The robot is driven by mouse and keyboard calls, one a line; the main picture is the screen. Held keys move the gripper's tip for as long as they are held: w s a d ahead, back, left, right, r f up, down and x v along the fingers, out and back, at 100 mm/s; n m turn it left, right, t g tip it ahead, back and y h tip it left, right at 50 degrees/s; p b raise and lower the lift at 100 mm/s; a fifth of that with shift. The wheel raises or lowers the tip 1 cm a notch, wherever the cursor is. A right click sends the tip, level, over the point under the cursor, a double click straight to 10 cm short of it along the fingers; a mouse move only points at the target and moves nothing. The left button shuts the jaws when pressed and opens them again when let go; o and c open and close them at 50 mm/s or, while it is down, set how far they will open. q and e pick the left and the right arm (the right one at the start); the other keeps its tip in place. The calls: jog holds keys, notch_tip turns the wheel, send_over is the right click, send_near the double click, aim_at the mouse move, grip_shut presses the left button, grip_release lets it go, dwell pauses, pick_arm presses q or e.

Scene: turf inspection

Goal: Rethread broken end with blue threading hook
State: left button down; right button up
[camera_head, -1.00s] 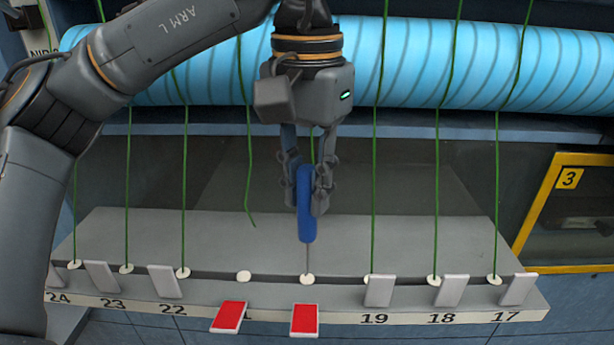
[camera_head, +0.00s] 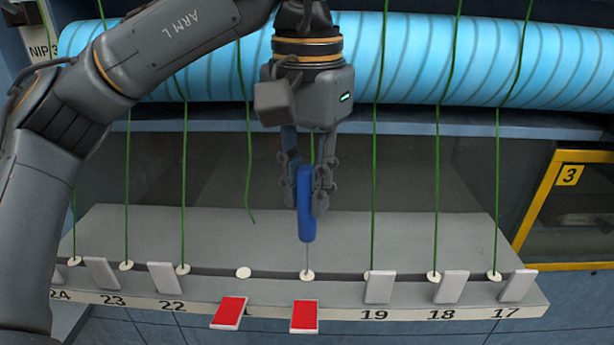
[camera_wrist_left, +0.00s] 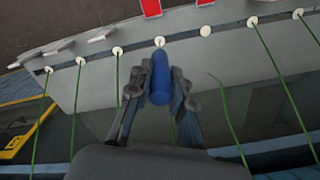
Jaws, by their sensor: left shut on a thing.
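My left gripper (camera_head: 306,190) is shut on the blue handle of the threading hook (camera_head: 306,215). The hook is upright, its thin metal shaft pointing down to a white eyelet (camera_head: 307,275) above a red flag. Whether the tip is inside the eyelet cannot be told. In the left wrist view the blue handle (camera_wrist_left: 160,80) sits between the fingers. A broken green end (camera_head: 250,190) hangs loose to the left, its tip above the bar. The eyelet below it (camera_head: 243,272) is empty. A green thread is partly hidden behind the gripper. My right gripper is not in view.
Intact green threads run down to eyelets on both sides, such as the one at 19 (camera_head: 374,190). White flags and two red flags (camera_head: 304,317) line the front edge. A blue roll (camera_head: 430,60) spans the back. A yellow frame (camera_head: 535,210) stands right.

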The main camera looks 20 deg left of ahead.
pick_arm(q)
jog(key=shift+f+b, duration=0.65)
jog(key=shift+f, duration=0.7)
jog(key=shift+r, duration=0.15)
jog(key=shift+r+p, duration=2.5)
jog(key=shift+p, duration=0.35)
jog(key=shift+r, duration=1.15)
